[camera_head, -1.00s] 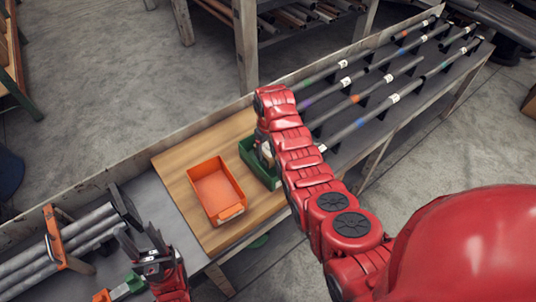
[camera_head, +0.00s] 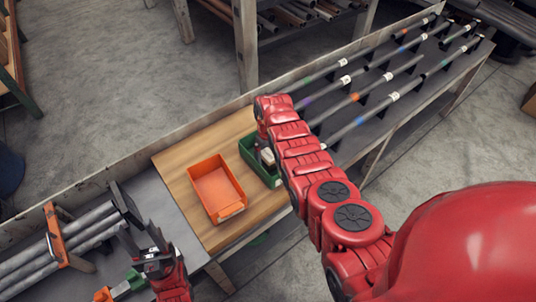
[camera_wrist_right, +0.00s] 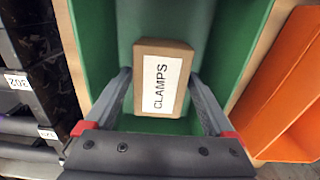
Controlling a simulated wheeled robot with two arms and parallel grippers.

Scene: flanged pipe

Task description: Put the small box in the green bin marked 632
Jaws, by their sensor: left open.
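The small box (camera_wrist_right: 162,80) is brown cardboard with a white label reading CLAMPS. In the right wrist view it is inside or just above the green bin (camera_wrist_right: 105,30). The box also shows in the head view (camera_head: 267,157), by the green bin's (camera_head: 248,155) near inner side. My right gripper (camera_wrist_right: 162,77) has one finger on each side of the box; whether they press on it is unclear. My right arm hides part of the green bin. The bin's number is not visible. My left gripper (camera_head: 145,236) is open and empty at lower left.
An orange bin (camera_head: 216,191) stands on the wooden board (camera_head: 185,165) left of the green bin. Pipes (camera_head: 75,236) lie on the bench near my left gripper. Several rods (camera_head: 345,100) lie on a rack to the right.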

